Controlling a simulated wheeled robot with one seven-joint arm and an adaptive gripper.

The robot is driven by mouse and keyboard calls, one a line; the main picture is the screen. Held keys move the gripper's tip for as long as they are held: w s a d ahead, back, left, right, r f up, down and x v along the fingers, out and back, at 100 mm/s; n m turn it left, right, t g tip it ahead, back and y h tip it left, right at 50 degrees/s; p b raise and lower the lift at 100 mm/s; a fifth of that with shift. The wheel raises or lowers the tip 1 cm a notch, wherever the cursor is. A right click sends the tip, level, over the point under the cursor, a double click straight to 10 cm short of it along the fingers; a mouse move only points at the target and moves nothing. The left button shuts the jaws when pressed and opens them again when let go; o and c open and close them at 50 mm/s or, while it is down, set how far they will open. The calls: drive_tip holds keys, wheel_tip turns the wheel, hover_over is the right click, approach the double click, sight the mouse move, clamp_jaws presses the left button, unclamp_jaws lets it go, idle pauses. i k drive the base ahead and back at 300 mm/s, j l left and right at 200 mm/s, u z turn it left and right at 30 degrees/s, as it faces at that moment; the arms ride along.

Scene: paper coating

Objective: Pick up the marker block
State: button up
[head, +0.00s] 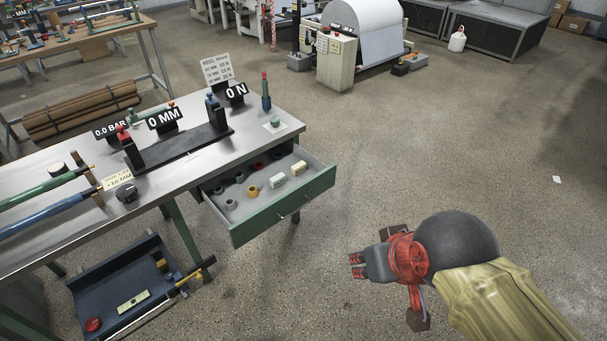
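No block is labelled as a marker block. Two small cream blocks, the left one (277,181) and the right one (299,168), lie in the open drawer (265,217) under the bench top, and either could be it. My gripper (355,265) is to the right of the drawer and nearer the camera, over the floor, with its fingers pointing left. The fingers look apart with nothing between them. It is well away from both blocks.
Grey, green, yellow and red ring-like parts share the drawer. The steel bench (75,225) carries a clamp fixture, displays and coloured rods. A dark tray (130,262) with parts sits low beneath. The floor (430,160) right of the drawer is clear.

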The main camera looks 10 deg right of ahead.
sight(300, 168)
drive_tip(key=i+z, duration=0.2)
drive_tip(key=i, duration=0.45)
drive_tip(key=i+z, duration=0.25)
drive_tip(key=i, duration=0.4)
drive_tip(key=i+j+z, duration=0.2)
drive_tip(key=i, duration=0.4)
